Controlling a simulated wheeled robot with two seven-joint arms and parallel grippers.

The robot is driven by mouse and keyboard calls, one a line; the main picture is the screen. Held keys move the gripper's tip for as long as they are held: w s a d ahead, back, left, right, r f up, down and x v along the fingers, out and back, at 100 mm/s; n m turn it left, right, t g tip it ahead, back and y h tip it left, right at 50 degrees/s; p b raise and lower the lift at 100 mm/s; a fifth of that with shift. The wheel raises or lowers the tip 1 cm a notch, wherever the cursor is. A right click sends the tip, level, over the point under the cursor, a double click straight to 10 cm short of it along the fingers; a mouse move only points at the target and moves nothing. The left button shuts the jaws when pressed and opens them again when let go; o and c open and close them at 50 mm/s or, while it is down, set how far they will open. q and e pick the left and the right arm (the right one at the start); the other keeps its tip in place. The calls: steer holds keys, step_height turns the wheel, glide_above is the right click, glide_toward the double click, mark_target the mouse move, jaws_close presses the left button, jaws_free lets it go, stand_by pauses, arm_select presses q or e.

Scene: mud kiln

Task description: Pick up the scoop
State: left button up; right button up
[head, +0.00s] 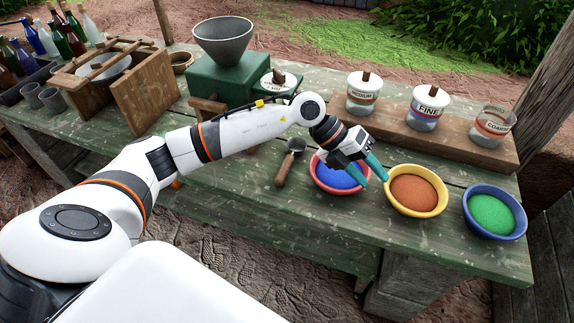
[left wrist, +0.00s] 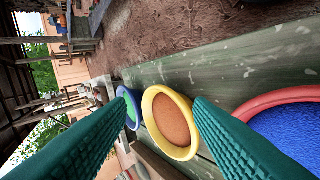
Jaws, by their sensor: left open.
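The scoop (head: 290,161) lies on the green worktable, with a grey metal head and a brown handle pointing toward the front edge. It is left of the red bowl of blue powder, apart from it. My left gripper (head: 368,175) is right of the scoop, over the bowls, with its teal fingers spread and empty. In the left wrist view the open fingers (left wrist: 155,118) frame the yellow bowl of orange powder; the scoop does not show there. My right gripper is not in view.
A red bowl (head: 316,176), a yellow bowl (head: 417,212) and a blue bowl (head: 495,234) hold powders along the front. Labelled jars (head: 427,108) stand on a wooden board behind. A green grinder (head: 221,80) stands behind my arm; a wooden box (head: 146,95) is left.

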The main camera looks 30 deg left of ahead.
arm_select(q)
steer(key=a+y, duration=0.2)
steer(key=a, duration=0.2)
steer(key=w+a+y, duration=0.1)
steer(key=a+y, duration=0.1)
steer(key=a, duration=0.2)
steer(key=w+a+f+y, duration=0.1)
steer(key=a+y, duration=0.1)
steer(key=a, duration=0.2)
steer(key=shift+a+n+g, duration=0.3)
steer(key=shift+n+g, duration=0.1)
steer(key=a+r+n+y, duration=0.15)
steer(key=a+y, duration=0.25)
steer(key=a, duration=0.5)
steer(key=p, duration=0.1)
glide_above(288, 159)
steer(key=shift+g, duration=0.4)
steer(key=f, duration=0.5)
steer(key=shift+s+a+f, duration=0.2)
steer(key=shift+a+f, duration=0.15)
steer(key=shift+a, duration=0.05)
steer(key=f, duration=0.1)
steer(key=f+p, duration=0.1)
steer(key=f, duration=0.2)
steer(key=shift+w+d+f+p, duration=0.25)
steer(key=shift+d+f+p, duration=0.1)
steer(key=shift+d, duration=0.05)
steer(key=shift+f, duration=0.6)
jaws_close()
